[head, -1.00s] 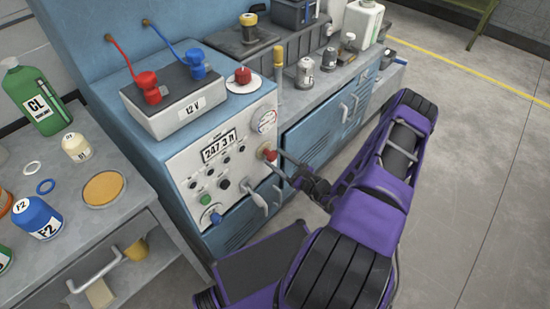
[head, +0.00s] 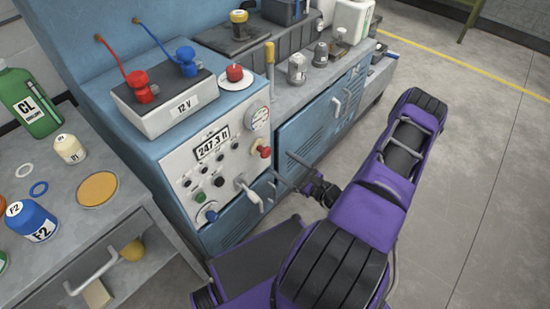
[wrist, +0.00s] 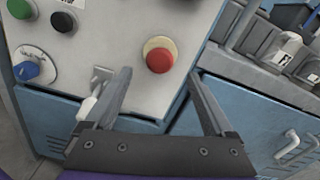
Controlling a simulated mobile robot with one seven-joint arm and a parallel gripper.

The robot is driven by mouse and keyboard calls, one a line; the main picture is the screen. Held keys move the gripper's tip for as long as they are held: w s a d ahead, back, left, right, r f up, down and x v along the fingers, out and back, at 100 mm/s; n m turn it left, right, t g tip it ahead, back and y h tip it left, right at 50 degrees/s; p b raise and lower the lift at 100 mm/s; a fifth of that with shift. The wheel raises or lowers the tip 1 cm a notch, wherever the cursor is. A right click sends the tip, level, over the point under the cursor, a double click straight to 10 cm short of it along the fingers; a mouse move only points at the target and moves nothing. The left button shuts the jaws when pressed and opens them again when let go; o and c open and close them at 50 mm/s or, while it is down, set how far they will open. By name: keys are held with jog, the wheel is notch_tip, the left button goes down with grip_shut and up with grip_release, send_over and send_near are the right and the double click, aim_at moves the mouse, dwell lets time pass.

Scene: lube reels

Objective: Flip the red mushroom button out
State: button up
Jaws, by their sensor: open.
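The red mushroom button (head: 264,151) sits on a pale collar at the right edge of the white control panel (head: 180,163). In the wrist view the button (wrist: 159,60) is seen nearly face on, between and beyond the fingertips. My gripper (head: 281,168) is open and empty, just right of and below the button in the head view. Its fingers (wrist: 159,76) are spread apart, and the button appears clear of both. Whether the button is in or out is hard to tell.
A lever (head: 248,194) juts from the panel below the button, near my left finger in the wrist view. Green and black buttons and a blue knob (head: 209,212) are to its left. Another red knob (head: 235,72) stands on top of the cabinet. Open floor lies right.

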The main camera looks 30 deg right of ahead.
jog(key=v, duration=1.2)
